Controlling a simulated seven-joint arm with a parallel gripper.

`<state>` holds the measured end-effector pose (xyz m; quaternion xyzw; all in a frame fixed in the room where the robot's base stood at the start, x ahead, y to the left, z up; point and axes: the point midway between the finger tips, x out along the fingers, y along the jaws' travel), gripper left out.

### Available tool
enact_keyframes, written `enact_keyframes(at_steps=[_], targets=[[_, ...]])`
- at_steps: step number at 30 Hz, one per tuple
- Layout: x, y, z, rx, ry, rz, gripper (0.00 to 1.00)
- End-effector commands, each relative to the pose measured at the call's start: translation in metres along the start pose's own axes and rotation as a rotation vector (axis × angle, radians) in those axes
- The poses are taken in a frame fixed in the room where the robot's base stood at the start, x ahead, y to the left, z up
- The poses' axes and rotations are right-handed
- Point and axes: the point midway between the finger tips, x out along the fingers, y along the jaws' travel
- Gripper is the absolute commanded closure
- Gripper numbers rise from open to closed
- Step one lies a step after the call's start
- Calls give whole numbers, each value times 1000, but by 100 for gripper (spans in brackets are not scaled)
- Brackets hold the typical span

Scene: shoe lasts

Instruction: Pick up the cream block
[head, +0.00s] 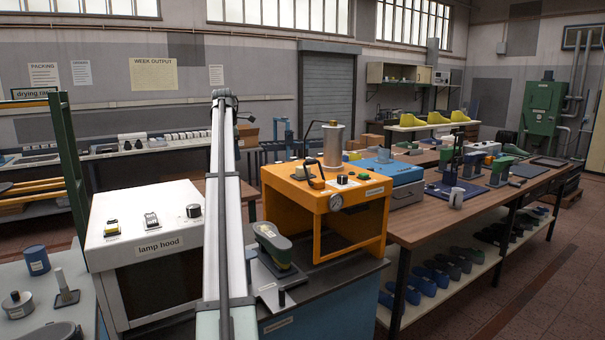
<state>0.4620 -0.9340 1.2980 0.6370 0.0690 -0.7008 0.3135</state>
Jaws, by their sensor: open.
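I cannot make out a cream block with certainty in the head view. A small whitish object (456,198) stands near the front edge of the long wooden bench, but its shape is too small to tell. My arm rises as a long white link from the bottom middle to a joint near the back wall's height. My gripper cannot be made out; the arm hides part of the scene behind it.
A white lamp hood (150,228) stands left of my arm. An orange machine (327,200) stands right of it, with a dark green shoe-shaped piece (273,245) in front. The wooden bench (425,227) holds a blue box (385,168) and several tools.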

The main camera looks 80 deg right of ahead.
Motion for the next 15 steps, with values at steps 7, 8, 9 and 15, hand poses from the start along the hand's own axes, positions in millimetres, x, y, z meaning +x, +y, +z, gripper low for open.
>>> enact_keyframes(at_steps=[7,8,9,15], targets=[[-16,-25,151,-189,-136,-159,32],[-19,-28,162,-207,-144,-174,32],[-21,-32,175,-227,-153,-193,32],[-25,-43,204,-276,-171,-238,32]])
